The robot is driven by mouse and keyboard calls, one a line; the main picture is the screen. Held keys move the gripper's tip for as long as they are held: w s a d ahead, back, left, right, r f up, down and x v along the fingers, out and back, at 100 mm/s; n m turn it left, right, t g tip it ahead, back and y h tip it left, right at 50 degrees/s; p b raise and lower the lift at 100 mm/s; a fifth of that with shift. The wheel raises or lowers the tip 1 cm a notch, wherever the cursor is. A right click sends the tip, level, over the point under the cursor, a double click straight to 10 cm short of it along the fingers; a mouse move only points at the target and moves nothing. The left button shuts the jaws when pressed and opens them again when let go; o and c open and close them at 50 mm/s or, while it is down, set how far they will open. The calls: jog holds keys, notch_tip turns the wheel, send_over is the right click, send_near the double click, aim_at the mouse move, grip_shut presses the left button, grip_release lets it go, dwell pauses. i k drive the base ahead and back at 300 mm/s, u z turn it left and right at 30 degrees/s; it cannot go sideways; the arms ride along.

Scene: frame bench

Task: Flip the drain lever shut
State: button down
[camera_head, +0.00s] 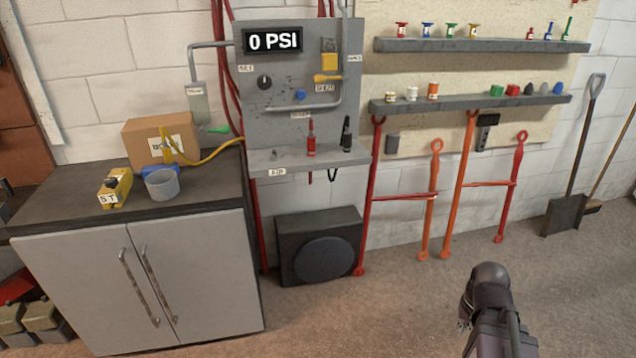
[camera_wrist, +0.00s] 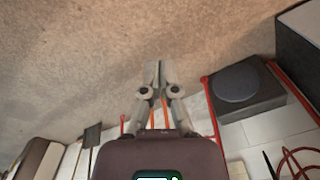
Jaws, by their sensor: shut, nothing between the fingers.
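A green lever (camera_head: 219,129) sticks out at the lower left of the grey panel, below a grey-green cylinder with a small label. A yellow lever (camera_head: 327,78) lies roughly level on the panel's right side, above another label. The labels are too small to read, so I cannot tell for sure which lever is the drain lever. My gripper (camera_wrist: 158,70) is shut and empty in the wrist view, over bare floor. In the head view my arm is at the lower right, well away from the panel, and the fingertips cannot be made out.
A cabinet (camera_head: 190,270) stands below left, holding a cardboard box (camera_head: 140,138) and a cup (camera_head: 162,184). A black box (camera_head: 290,245) sits under the panel. The floor before it is clear.

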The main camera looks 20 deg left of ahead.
aim_at(217, 130)
jog(key=u, duration=0.6)
jog(key=i, duration=0.85)
